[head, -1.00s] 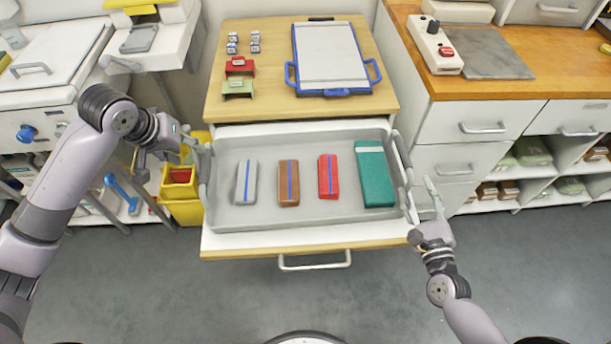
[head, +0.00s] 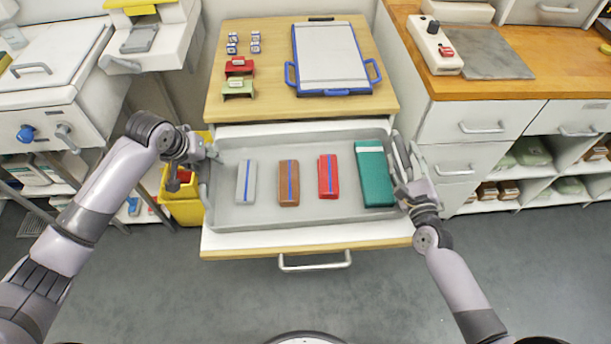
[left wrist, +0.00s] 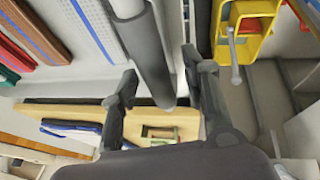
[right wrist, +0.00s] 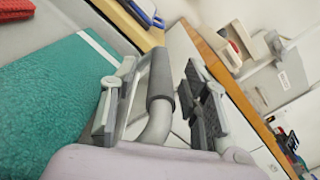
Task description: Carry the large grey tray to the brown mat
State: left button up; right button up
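The large grey tray (head: 300,217) lies in a pulled-out drawer, with a bar handle at each end. It holds a grey packet (head: 246,182), a brown packet (head: 289,184), a red packet (head: 328,177) and a large teal packet (head: 374,173). My left gripper (head: 207,152) is at the left handle. In the left wrist view its fingers stand apart on either side of the handle (left wrist: 147,50). My right gripper (head: 404,168) is at the right handle. In the right wrist view its fingers stand apart with the handle (right wrist: 160,80) between them. I cannot make out a brown mat.
The wooden top (head: 270,45) above the drawer carries a blue-edged board (head: 330,55), red and green holders and small boxes. A wooden counter (head: 560,75) with a grey slab (head: 495,53) is at right. A yellow bin (head: 185,205) stands left of the drawer. The front floor is clear.

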pick_arm(q)
grip_shut()
pick_arm(e)
grip_shut()
dwell(0.4)
pick_arm(q)
jog(key=shift+r, duration=0.1)
pick_arm(e)
jog(key=shift+r, duration=0.1)
